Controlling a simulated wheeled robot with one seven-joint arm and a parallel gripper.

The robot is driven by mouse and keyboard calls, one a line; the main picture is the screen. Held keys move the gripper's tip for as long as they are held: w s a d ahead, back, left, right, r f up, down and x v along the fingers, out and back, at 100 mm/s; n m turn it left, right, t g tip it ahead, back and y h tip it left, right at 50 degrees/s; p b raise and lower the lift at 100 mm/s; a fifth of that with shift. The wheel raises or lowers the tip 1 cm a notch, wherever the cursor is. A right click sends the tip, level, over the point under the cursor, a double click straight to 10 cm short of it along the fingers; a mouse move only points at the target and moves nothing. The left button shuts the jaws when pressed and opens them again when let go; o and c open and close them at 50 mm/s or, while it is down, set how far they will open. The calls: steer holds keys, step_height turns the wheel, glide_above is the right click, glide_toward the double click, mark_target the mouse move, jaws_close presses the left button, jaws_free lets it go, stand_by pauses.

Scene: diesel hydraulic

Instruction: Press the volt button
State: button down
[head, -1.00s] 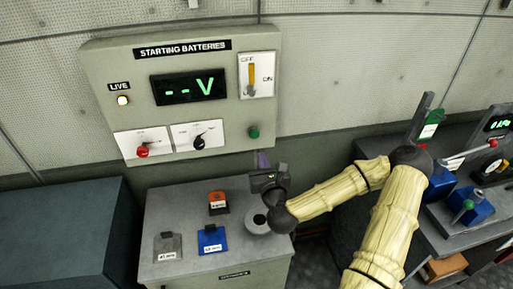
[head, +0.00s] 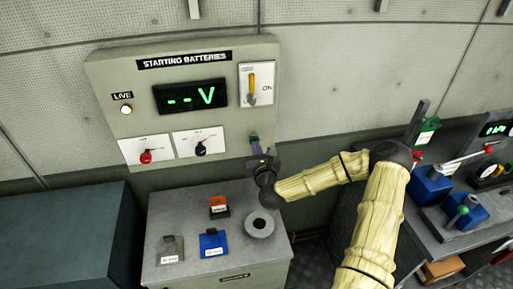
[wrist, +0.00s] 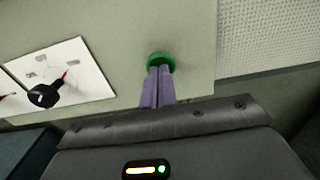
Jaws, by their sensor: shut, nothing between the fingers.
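The green button (wrist: 160,61) sits at the lower right of the grey STARTING BATTERIES panel (head: 110,75). In the head view the green button (head: 253,138) shows just above my fingertips. My gripper (head: 256,149) is shut and empty, its purple fingers pointing up at the button. In the wrist view my gripper's fingertips (wrist: 160,70) overlap the button's lower edge; I cannot tell whether they touch it. The green display (head: 190,96) reads "--V".
The panel also holds a LIVE lamp (head: 126,109), a red knob (head: 145,157), a black knob (head: 201,149) and a yellow-handled switch (head: 252,88). Below stands a grey cabinet (head: 185,205) with an orange, a blue and a grey item and a round disc (head: 260,225).

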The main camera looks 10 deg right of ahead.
steer(key=shift+w+d+r+b, duration=0.1)
steer(key=shift+w+r+b, duration=0.15)
steer(key=shift+w, duration=0.25)
steer(key=shift+w+r+b, duration=0.15)
steer(key=shift+w+b, duration=0.05)
steer(key=shift+w, duration=0.25)
steer(key=s+p, duration=0.3)
steer(key=s, duration=1.1)
steer(key=shift+s+f+p, duration=0.25)
steer(key=shift+f+p, duration=0.1)
